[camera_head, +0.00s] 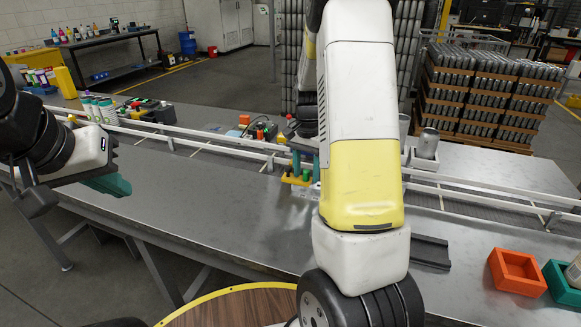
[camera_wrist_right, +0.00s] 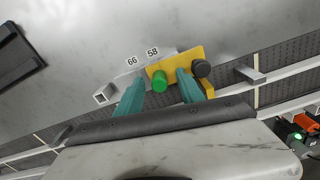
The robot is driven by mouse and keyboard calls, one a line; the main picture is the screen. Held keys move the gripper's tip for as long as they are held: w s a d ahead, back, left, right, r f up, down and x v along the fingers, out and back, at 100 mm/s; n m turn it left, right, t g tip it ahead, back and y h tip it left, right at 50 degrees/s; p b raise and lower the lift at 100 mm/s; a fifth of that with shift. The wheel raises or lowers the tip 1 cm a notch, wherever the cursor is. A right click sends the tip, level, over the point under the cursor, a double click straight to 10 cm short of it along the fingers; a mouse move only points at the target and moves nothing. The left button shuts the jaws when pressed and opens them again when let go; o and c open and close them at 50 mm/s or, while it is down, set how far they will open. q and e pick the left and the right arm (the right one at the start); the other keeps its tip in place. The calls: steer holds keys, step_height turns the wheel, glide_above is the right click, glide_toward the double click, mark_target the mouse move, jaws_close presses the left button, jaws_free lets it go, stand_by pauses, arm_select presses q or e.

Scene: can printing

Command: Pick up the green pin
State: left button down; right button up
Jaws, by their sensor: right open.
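The green pin (camera_wrist_right: 159,80) stands in a yellow holder (camera_wrist_right: 171,66) beside a black round knob (camera_wrist_right: 201,68). In the right wrist view it shows between the two teal fingertips of my right gripper (camera_wrist_right: 160,77), with a gap on each side. The right gripper is open and points down at the holder. In the head view the pin (camera_head: 306,175) and holder (camera_head: 290,181) show just left of my right arm, which hides part of them. My left gripper (camera_head: 110,184) is at the left over the table, away from the pin; its teal fingers overlap, so its opening is unclear.
A white-railed conveyor (camera_head: 235,143) crosses the steel table (camera_head: 200,205). Labels 66 and 58 lie by the holder. An orange box (camera_head: 517,272) and a teal box (camera_head: 562,285) stand at the right. The table's left front is clear.

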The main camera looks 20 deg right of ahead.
jaws_close()
stand_by(0.4)
